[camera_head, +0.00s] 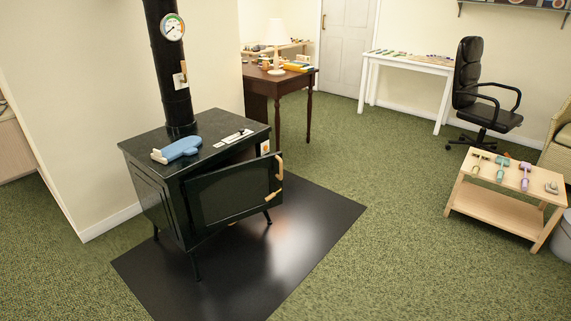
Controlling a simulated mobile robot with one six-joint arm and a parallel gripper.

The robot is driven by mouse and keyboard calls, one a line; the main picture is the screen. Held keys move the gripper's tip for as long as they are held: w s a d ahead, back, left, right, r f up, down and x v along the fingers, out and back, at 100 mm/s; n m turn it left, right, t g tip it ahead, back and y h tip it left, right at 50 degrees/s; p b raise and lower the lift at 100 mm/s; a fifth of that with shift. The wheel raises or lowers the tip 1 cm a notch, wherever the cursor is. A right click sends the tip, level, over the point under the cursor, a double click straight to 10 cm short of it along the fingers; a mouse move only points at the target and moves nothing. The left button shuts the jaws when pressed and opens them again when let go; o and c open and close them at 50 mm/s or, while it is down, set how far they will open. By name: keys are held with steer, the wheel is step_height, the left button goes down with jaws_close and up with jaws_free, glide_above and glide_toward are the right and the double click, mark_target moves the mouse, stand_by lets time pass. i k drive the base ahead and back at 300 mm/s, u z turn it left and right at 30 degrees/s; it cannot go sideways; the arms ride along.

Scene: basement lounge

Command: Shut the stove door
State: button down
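A black stove (158,190) stands on legs on a dark floor mat, with its pipe rising from the back of its top. The stove door (228,197) is ajar. It seems hinged at the left, and its right edge stands out from the front, leaving a dark gap above it. A light wooden handle (279,168) is on the door's right edge. A blue mitt (178,149) lies on the stove top. My gripper is not in view.
The dark mat (318,215) is clear in front of the stove. A low wooden table (484,202) with several tools stands at right, near a black office chair (482,95). A brown desk (291,82) with a lamp is behind the stove. Green carpet between is free.

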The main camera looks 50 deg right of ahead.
mark_target(217, 199)
steer(key=z, duration=0.4)
steer(key=k, duration=1.25)
steer(key=z, duration=0.25)
steer(key=i, duration=1.3)
steer(key=u, duration=0.7)
steer(key=i, duration=0.9)
steer(key=u, duration=0.1)
